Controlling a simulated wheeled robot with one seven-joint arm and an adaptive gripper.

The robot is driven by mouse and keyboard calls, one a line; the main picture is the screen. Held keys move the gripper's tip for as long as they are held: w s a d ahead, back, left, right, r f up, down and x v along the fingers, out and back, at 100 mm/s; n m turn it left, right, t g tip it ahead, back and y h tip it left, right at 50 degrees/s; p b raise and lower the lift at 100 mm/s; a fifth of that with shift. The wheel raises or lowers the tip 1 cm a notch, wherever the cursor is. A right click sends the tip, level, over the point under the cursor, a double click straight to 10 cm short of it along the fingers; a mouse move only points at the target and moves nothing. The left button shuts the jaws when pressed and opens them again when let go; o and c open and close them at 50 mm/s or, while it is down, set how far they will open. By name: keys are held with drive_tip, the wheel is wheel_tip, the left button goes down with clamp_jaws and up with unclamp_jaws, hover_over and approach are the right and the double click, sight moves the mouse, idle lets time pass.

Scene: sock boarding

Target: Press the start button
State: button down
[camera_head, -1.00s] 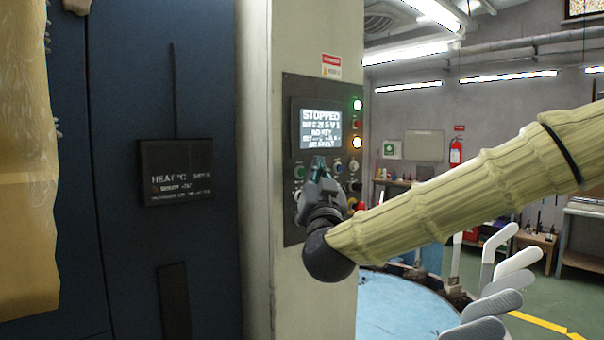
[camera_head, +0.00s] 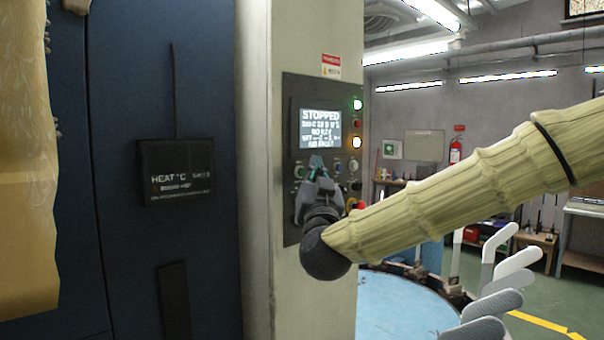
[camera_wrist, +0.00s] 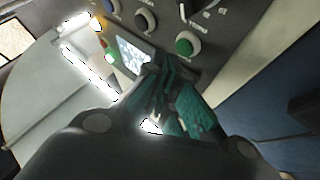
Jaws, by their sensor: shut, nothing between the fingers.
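The control panel (camera_head: 293,225) is dark and set on a pale column. Its screen (camera_head: 320,128) reads "STOPPED" at the top; the smaller lines are hard to read. A green button (camera_head: 300,172), likely the start button, sits below the screen at the left; it also shows in the wrist view (camera_wrist: 186,46). My gripper (camera_head: 317,163) is in front of the panel, just right of this button, with its teal fingers shut and empty. In the wrist view the fingertips (camera_wrist: 168,72) are close beside the green button; I cannot tell whether they touch the panel.
More knobs and buttons surround the gripper, including a blue one (camera_head: 338,167). Lit green and amber lamps are at the panel's right edge. A dark blue machine door (camera_head: 205,240) with a heat display is at left. A blue round table (camera_head: 400,305) with grey sock forms stands at right.

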drive_tip(key=shift+w+a, duration=0.15)
idle(0.6)
drive_tip(key=shift+w+a, duration=0.15)
drive_tip(key=shift+a, duration=0.05)
drive_tip(key=shift+w+a+b, duration=0.25)
drive_tip(key=shift+w+b, duration=0.05)
idle(1.1)
idle(0.3)
drive_tip(key=shift+s+d+b, duration=0.4)
drive_tip(key=shift+s+d, duration=0.2)
drive_tip(key=shift+s, duration=0.05)
drive_tip(key=s+d+b, duration=0.1)
drive_tip(key=s+d, duration=0.2)
drive_tip(key=shift+s+d, duration=0.25)
idle(0.5)
idle(0.4)
